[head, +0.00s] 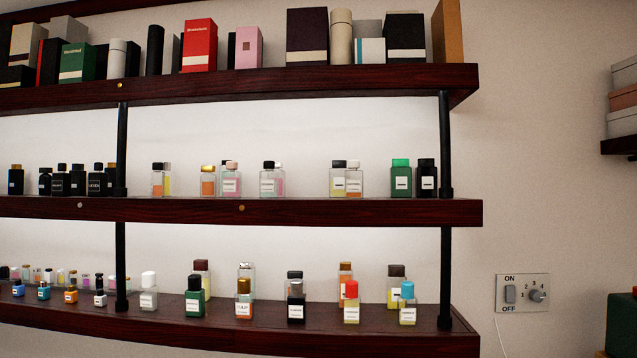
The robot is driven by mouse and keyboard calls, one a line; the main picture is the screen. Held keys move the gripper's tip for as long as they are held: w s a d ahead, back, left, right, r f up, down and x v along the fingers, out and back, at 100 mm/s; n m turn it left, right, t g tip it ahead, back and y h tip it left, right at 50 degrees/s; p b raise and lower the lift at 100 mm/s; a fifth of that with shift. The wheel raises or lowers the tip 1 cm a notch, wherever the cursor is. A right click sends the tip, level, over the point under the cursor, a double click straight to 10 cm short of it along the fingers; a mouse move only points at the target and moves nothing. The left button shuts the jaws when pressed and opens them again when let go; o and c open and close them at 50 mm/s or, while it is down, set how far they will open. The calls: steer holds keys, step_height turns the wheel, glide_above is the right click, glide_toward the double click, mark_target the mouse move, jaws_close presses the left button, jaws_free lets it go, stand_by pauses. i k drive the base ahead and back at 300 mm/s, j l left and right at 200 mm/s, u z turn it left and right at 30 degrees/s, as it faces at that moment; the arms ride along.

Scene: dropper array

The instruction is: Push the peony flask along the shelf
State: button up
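Several small flasks stand upright on two dark red wooden shelves, and most of their labels are too small to read. I cannot tell which one is the peony flask. On the middle shelf (300,211), a flask with pink liquid (231,182) stands beside one with an orange cap (208,181). On the lower shelf (190,331) stand a white-capped flask (148,292), a green flask (194,298), a gold-capped flask (244,300), a black flask (296,302), a red-capped flask (351,304) and a blue-capped flask (407,305). My gripper is not in view.
Black posts (446,150) join the shelves near their right end. Boxes such as a red box (200,46) fill the top shelf (270,80). A switch plate (522,292) is on the wall at right. A dark green object (620,325) is cut off at the lower right.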

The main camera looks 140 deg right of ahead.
mark_target(232, 180)
steer(key=z, duration=4.25)
